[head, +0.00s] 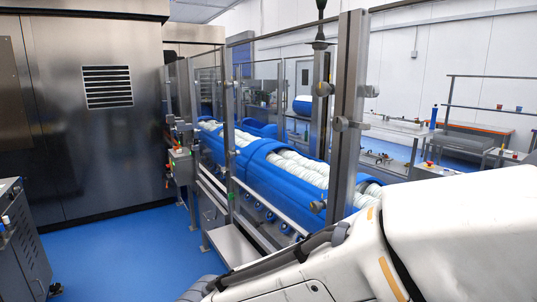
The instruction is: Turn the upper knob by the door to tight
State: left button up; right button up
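A metal post (349,110) stands right of centre beside the clear-panelled guard of the conveyor. A lower knob (318,206) shows near the post's foot, close above my arm. I cannot tell from here how tight any knob is. My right arm comes in from the right and crosses the lower right, in front of the post's foot. It runs down to the bottom edge, with no fingertips showing. My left gripper is out of view.
A large steel cabinet (95,140) fills the left. A grey cart (20,240) stands at lower left. Blue floor (120,260) lies clear between them.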

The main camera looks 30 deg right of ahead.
aim_at(227, 85)
jog(key=u, duration=0.35)
jog(key=i, duration=2.65)
jog(key=z, duration=0.35)
